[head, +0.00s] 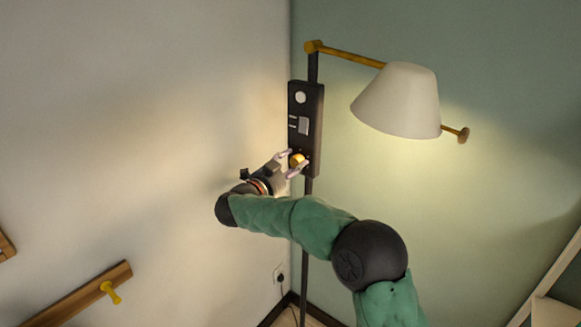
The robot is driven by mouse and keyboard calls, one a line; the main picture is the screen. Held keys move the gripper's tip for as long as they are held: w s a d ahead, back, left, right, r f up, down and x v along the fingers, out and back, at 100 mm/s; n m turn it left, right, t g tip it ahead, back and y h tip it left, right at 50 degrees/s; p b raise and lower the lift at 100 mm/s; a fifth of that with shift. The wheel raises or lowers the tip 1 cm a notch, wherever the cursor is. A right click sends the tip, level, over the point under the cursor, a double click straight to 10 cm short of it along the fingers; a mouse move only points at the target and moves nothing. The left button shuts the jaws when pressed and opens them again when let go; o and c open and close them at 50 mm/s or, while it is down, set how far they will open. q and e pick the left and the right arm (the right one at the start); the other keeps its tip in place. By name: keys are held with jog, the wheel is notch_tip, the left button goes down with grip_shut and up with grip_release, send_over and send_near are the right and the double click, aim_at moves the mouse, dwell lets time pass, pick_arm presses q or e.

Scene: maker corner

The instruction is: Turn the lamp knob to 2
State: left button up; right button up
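The floor lamp has a dark pole, a wooden arm and a pale cone shade (402,101); the walls around it are lit. A dark control panel (316,120) is mounted on the pole, with a round white part at the top and a pale rectangular part in the middle. A small orange-yellow knob (297,160) sits at its lower end. My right gripper (297,159) is at the knob, with one finger on each side of it. I cannot tell whether the fingers touch it. The knob's marks and setting are too small to read. My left gripper is out of view.
A wall corner runs just behind the pole. A wall socket with a plug (280,275) is low beside it. A wooden rail with a yellow peg (110,291) is at lower left, and a pale shelf (553,311) at lower right. The space under the shade is free.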

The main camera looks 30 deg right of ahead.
jog(key=shift+f, duration=0.2)
jog(key=shift+a, duration=0.1)
jog(key=shift+s+a+f, duration=0.1)
jog(key=shift+a, duration=0.1)
jog(key=v, duration=1.1)
jog(key=shift+a, duration=0.2)
jog(key=shift+s, duration=0.1)
